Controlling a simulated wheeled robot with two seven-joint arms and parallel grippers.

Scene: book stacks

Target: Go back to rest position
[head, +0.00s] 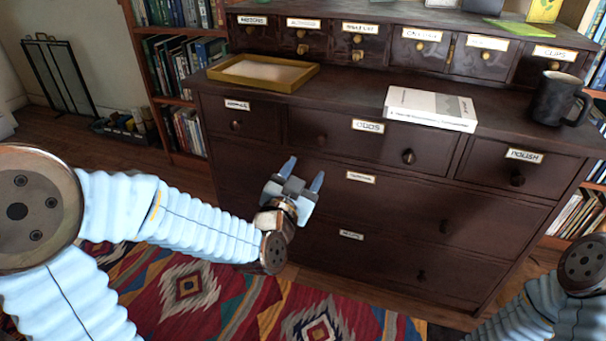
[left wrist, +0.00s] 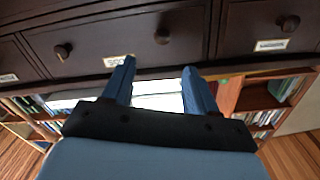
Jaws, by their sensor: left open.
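My left gripper (head: 302,173) is open and empty, held in front of the dark wooden cabinet (head: 400,205) at about the height of its upper large drawers. Its two blue fingers (left wrist: 160,85) also show spread apart in the left wrist view, with nothing between them. The left arm reaches in from the left over the rug. Part of my right arm (head: 560,290) shows at the lower right edge, but its gripper is outside the picture.
On the cabinet top are a yellow tray (head: 264,72), a white book (head: 431,107) near the front edge and a dark mug (head: 556,98). Bookshelves (head: 178,75) stand on both sides. A patterned rug (head: 190,288) covers the floor. A black screen (head: 60,75) stands at the far left.

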